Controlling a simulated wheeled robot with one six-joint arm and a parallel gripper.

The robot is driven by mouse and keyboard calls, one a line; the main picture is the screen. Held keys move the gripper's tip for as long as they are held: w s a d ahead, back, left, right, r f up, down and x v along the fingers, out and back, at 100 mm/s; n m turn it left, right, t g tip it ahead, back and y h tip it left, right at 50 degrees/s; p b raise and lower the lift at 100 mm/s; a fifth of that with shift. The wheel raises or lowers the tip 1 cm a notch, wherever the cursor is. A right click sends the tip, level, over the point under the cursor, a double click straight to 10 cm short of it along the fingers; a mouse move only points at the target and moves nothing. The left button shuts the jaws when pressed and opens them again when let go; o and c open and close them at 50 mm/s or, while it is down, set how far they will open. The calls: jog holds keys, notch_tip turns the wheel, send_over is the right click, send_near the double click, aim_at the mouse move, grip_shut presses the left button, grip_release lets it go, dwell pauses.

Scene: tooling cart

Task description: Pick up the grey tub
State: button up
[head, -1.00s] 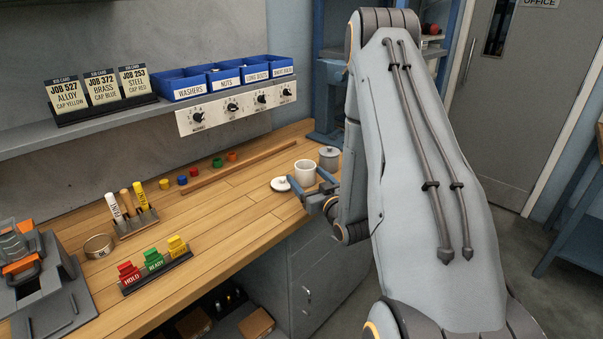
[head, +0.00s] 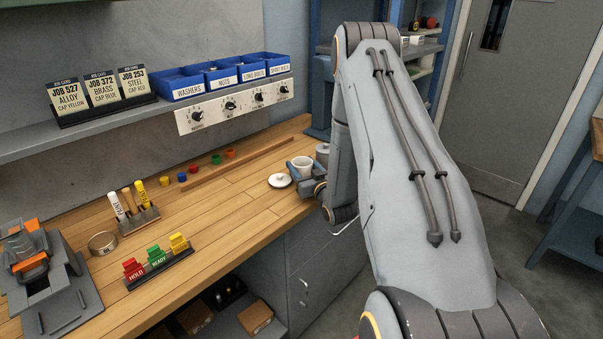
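The grey tub (head: 322,152) stands at the far right end of the wooden bench in the head view. My arm hides its right side, and its lower part is covered. A white open tub (head: 302,166) is just left of and in front of it. My gripper (head: 301,181) is low over the bench, at the near side of the white tub and overlapping its lower part in the picture. Whether it touches the white tub is unclear. The fingers are small and partly hidden, so their opening does not show. The gripper appears apart from the grey tub.
A white lid (head: 280,181) lies left of my gripper. A wooden strip (head: 237,166) runs along the bench, with several coloured caps behind it. A shelf (head: 30,138) with blue bins (head: 187,86) overhangs the back. The bench middle is clear.

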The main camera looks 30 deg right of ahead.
jog(key=c, duration=0.4)
jog(key=shift+o, duration=0.2)
jog(key=shift+r, duration=0.1)
notch_tip(320, 180, up, 10)
jog(key=d+y+b, duration=0.1)
jog(key=b, duration=0.7)
jog(key=shift+w+d+n, duration=0.2)
jog(key=shift+w+n, duration=0.05)
jog(key=shift+n, duration=0.15)
jog(key=shift+f+p, duration=0.9)
jog(key=shift+f, duration=4.05)
jog(key=shift+f, duration=0.1)
jog(key=o, duration=1)
jog(key=shift+f, duration=0.1)
jog(key=shift+o, duration=0.2)
